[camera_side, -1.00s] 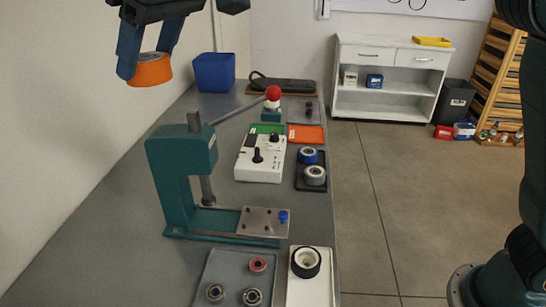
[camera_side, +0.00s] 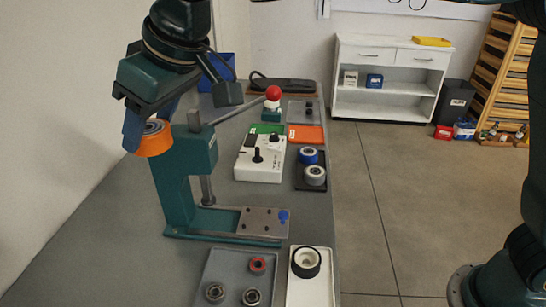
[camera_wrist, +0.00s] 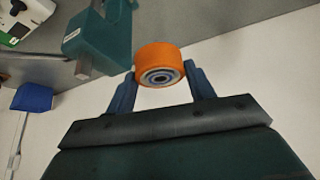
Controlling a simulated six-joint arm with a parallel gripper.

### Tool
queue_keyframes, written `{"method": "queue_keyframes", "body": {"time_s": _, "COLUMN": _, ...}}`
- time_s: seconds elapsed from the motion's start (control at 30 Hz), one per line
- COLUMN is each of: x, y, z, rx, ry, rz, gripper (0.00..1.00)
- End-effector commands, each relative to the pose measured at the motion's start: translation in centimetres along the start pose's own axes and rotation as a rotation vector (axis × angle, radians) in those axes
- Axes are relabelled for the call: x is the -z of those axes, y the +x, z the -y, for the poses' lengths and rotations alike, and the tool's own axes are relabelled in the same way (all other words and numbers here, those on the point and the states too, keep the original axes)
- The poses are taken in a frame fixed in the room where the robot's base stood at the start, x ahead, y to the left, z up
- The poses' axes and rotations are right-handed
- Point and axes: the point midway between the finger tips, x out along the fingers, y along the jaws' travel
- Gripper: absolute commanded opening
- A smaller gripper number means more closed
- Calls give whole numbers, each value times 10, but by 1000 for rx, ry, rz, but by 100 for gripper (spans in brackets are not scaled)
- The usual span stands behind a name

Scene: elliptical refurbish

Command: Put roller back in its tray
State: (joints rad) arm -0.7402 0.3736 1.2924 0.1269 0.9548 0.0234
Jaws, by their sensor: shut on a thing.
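My gripper (camera_side: 146,137) is shut on an orange roller (camera_side: 156,140) with a grey bearing centre. In the wrist view the orange roller (camera_wrist: 158,60) sits between the two blue fingers of my gripper (camera_wrist: 160,78). In the side view the roller is held up in the air, by the upper left of the green press (camera_side: 176,180). A black tray (camera_side: 310,182) right of the white control box holds a blue roller (camera_side: 308,155) and a grey-white roller (camera_side: 314,176), both with bearing centres.
A grey tray (camera_side: 232,276) with several bearings and a white tray (camera_side: 312,290) with a black-and-white ring stand at the front. The control box (camera_side: 258,165), a red-knobbed lever (camera_side: 273,93) and an orange tray (camera_side: 306,134) lie further back. A blue bin (camera_side: 230,66) is behind my arm.

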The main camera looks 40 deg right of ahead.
Motion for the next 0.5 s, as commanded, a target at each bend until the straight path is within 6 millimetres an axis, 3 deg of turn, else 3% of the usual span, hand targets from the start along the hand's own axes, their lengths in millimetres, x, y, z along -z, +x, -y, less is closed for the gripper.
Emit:
{"method": "queue_keyframes", "body": {"time_s": 0.2, "x": -27, "y": 46, "z": 0, "rx": -1, "ry": 0, "rz": 2, "gripper": 31}}
{"method": "queue_keyframes", "body": {"time_s": 0.5, "x": -45, "y": 79, "z": 0, "rx": 0, "ry": 1, "rz": -1, "gripper": 31}}
